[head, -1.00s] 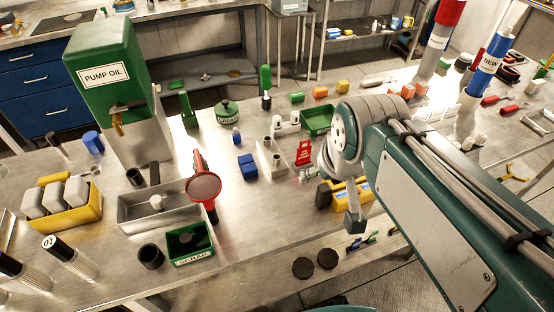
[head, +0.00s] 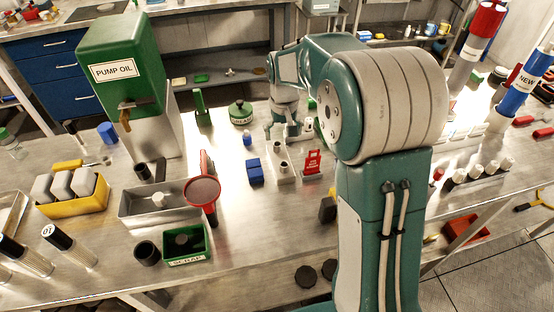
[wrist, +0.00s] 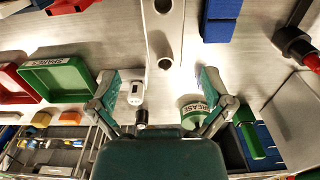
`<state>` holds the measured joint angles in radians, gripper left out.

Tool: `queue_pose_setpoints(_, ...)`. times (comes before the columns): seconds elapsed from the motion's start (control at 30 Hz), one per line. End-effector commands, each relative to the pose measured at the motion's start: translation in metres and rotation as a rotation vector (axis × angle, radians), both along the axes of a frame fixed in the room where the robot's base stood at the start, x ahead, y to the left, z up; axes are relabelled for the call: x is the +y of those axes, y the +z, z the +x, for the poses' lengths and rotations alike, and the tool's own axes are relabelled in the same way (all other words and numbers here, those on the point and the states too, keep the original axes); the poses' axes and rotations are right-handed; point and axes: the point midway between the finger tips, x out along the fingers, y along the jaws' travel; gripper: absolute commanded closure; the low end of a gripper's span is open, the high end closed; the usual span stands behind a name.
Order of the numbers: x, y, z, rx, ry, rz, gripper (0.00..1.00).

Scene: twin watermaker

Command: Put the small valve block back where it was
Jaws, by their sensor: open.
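A pale grey block with two round ports (wrist: 168,35) lies on the bench, ahead of my gripper in the wrist view; the head view shows it too (head: 285,170). It may be the valve block; I cannot tell for sure. A small white fitting with a dark end (wrist: 136,94) sits close beside the left finger. My arm hides part of the bench in the head view.
A green grease tin (wrist: 192,110) is near the right finger. A green tray (wrist: 58,78) is at left. A red tag stand (head: 313,162) is beside the ported block. A grey tray (head: 135,205) and green scrap bin (head: 203,240) stand at the front left.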

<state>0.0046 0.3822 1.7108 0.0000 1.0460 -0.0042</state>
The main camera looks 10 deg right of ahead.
Motion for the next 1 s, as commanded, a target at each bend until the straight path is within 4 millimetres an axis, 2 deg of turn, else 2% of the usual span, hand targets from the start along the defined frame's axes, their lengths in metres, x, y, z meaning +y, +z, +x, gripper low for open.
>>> queue_pose_setpoints(0.13,0.001,-0.015,0.002,0.006,0.0,0.0,0.0)
queue_pose_setpoints(0.3,0.0,-0.043,0.002,0.007,0.0,0.0,0.0)
queue_pose_setpoints(0.57,0.0,-0.067,0.003,0.005,0.0,0.001,0.0)
queue_pose_setpoints(0.8,0.002,-0.103,0.005,0.006,0.0,0.0,0.0)
queue_pose_setpoints(1.0,0.002,-0.11,0.005,0.002,0.0,0.0,0.0)
